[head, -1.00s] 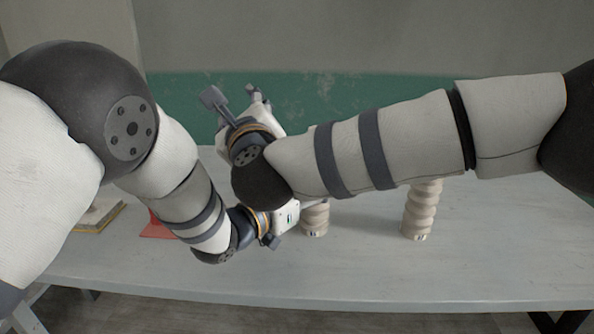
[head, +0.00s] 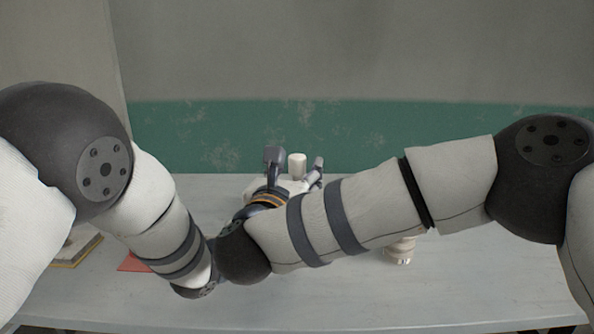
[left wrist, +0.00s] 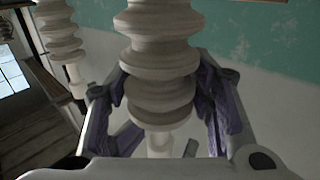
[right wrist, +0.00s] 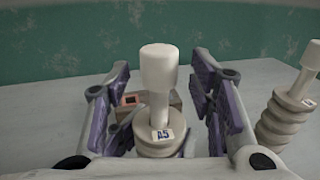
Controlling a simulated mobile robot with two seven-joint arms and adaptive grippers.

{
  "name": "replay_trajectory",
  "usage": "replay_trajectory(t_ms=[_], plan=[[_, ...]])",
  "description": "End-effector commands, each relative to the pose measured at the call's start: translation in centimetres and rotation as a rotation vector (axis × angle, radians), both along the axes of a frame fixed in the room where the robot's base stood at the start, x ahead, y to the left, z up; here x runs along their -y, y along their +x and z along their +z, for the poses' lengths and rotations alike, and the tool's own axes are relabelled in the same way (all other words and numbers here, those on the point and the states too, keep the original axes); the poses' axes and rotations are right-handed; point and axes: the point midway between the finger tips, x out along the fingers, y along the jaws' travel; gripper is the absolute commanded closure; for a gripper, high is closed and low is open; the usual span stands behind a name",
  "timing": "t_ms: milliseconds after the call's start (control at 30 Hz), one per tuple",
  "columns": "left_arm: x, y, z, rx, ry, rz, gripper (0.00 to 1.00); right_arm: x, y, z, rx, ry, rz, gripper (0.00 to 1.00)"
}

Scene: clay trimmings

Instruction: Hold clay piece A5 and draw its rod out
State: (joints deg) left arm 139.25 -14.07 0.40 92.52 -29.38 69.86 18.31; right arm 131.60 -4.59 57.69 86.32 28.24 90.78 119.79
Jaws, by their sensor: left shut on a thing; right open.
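Clay piece A5 is a pale ribbed column (left wrist: 160,50) between the purple pads of my left gripper (left wrist: 165,95), which is shut on it. In the right wrist view its A5 label (right wrist: 163,135) shows at the top of the ribbed body. A pale rod with a thick round knob (right wrist: 158,70) stands upright out of it. My right gripper (right wrist: 158,95) is open, with one finger on each side of the rod and a gap to both. In the head view the knob (head: 297,165) shows between its fingers; my arms hide the clay body and left gripper.
A second ribbed clay piece with its own rod (right wrist: 285,115) stands close on the right; its base (head: 399,251) shows below my right arm. A small box with an orange part (right wrist: 135,99) lies behind A5. A red-orange sheet (head: 133,262) lies left on the grey table (head: 480,270).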

Motion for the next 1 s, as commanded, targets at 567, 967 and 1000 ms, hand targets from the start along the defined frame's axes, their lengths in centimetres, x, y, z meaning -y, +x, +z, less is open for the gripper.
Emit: replay_trajectory(t_ms=[567, 967, 1000], plan=[[0.04, 0.00, 0.01, 0.000, 0.000, -0.001, 1.00, 0.29, 1.24, -0.01, 0.000, -0.001, 0.001, 0.91], [0.04, 0.00, 0.01, 0.000, 0.000, -0.001, 1.00, 0.29, 1.23, 0.07, 0.001, 0.000, 0.001, 1.00], [0.04, 0.00, 0.01, 0.000, 0.000, -0.001, 1.00, 0.30, 1.24, 0.13, 0.001, 0.000, 0.001, 1.00]])
